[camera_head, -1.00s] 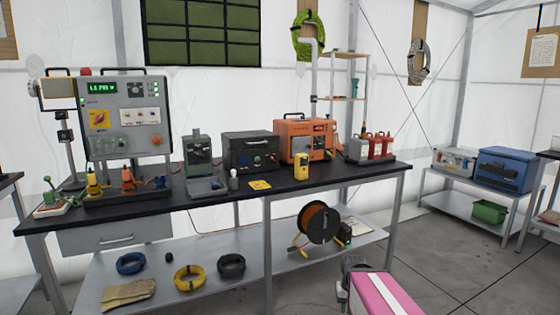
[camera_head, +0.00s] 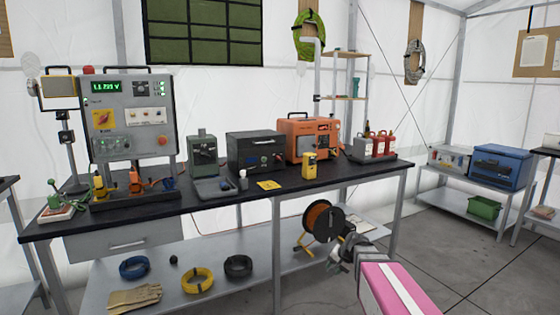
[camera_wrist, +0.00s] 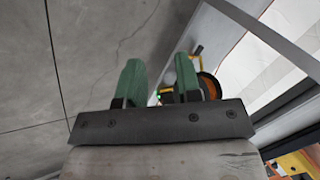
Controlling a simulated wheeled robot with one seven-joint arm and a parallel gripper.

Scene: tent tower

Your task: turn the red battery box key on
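My gripper (camera_head: 350,243) is low in front of the workbench, beside the cable reel, at the end of my pink arm link. In the wrist view its two green fingers (camera_wrist: 160,82) are apart with nothing held between them. No key can be made out in either view. Small red containers (camera_head: 384,145) stand on a dark tray at the right end of the bench; I cannot tell whether one is the red battery box. A small green light (camera_wrist: 158,96) shows between the fingers; what bears it is mostly hidden.
The black workbench top (camera_head: 225,206) stands above my gripper. The orange cable reel (camera_head: 322,222) is on its lower shelf. An orange unit (camera_head: 308,135) and a yellow meter (camera_head: 308,165) are on top. A blue case (camera_head: 502,165) stands at right. Floor is clear at right.

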